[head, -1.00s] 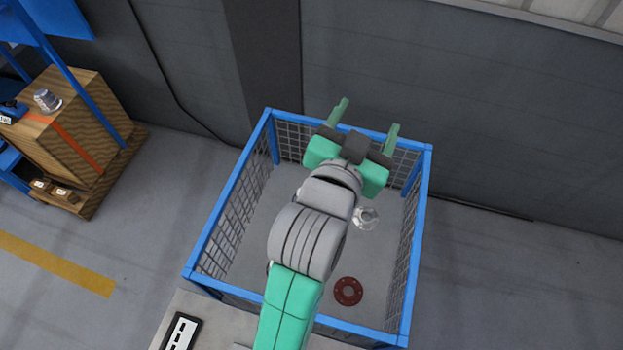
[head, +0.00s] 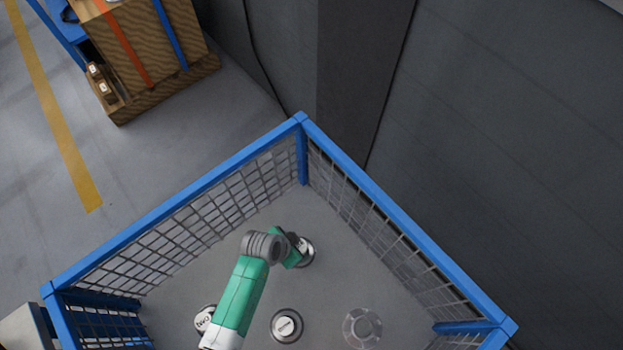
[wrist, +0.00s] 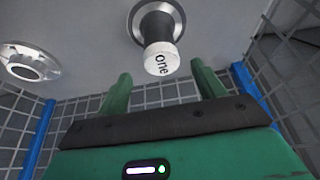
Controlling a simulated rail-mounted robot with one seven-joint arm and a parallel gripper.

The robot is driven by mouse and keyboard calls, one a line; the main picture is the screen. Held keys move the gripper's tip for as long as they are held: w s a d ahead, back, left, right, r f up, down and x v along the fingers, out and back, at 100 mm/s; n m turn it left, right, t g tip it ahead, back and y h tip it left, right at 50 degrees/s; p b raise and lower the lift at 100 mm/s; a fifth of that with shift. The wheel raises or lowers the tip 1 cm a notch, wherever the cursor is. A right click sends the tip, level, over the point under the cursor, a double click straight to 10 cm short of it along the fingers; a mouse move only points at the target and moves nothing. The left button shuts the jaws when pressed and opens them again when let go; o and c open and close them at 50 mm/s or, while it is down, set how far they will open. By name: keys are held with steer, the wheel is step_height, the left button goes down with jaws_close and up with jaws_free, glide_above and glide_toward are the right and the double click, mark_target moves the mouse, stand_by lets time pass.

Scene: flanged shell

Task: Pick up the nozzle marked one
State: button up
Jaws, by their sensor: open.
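The nozzle marked one (wrist: 162,52) stands in the wrist view with its white lettered cap toward me, a dark body and a wide metal flange behind. My gripper (wrist: 161,70) is open, its two green fingers spread to either side of the cap in the picture. Nothing is clamped, and the depth between fingertips and cap is hard to judge. In the head view my gripper (head: 291,249) is low in the basket beside a flanged, white-capped piece (head: 307,253), partly hidden by it. That piece's lettering is unreadable there, and the fingers are mostly hidden.
The blue-framed mesh basket (head: 180,215) surrounds my gripper. A piece marked two (head: 203,320), another capped piece (head: 286,325) and a pale metal flange (head: 362,327) stand on its floor. A metal flange (wrist: 32,65) shows left in the wrist view. A wooden crate (head: 150,60) stands outside.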

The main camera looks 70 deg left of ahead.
mark_target(301, 247)
step_height(301, 247, down, 2)
steer(key=shift+f+b, duration=0.1)
steer(key=shift+b, duration=0.55)
steer(key=shift+w+a+f, duration=0.15)
steer(key=shift+w, duration=0.2)
steer(key=b+x, duration=0.3)
steer(key=x, duration=0.2)
steer(key=shift+s+a+b, duration=0.1)
steer(key=shift+b, duration=0.3)
jaws_close()
